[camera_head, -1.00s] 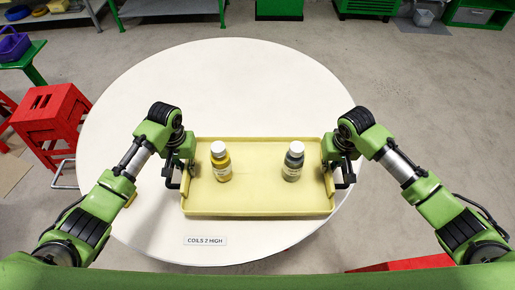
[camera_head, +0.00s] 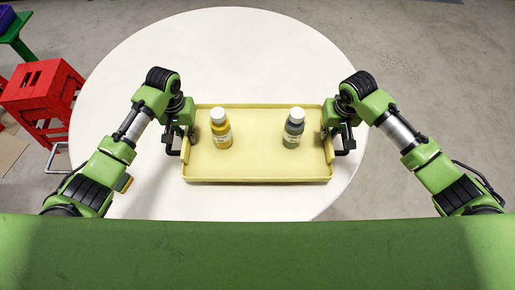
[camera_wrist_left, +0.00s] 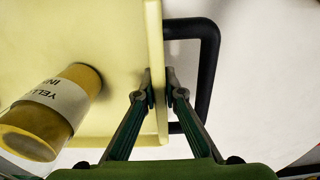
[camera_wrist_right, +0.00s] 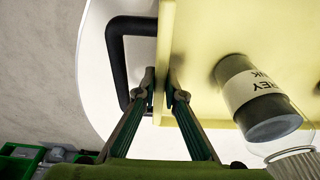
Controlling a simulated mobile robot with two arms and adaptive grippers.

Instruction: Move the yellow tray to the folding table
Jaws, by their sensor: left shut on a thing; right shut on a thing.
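The yellow tray (camera_head: 258,170) is over a round white table (camera_head: 270,50); I cannot tell whether it touches the top. On it stand a yellow-ink bottle (camera_head: 221,130) at the left and a grey-ink bottle (camera_head: 293,130) at the right, both upright with white caps. My left gripper (camera_head: 187,142) is shut on the tray's left wall, inside a black handle (camera_wrist_left: 212,70). My right gripper (camera_head: 328,142) is shut on its right wall, inside the other black handle (camera_wrist_right: 118,60). I cannot make out a folding table.
A red stool (camera_head: 42,92) stands on the floor left of the table. A green stand (camera_head: 18,35) is at the upper left. A small yellow thing (camera_head: 124,183) shows beside my left arm. Grey floor (camera_head: 430,80) is clear at the right.

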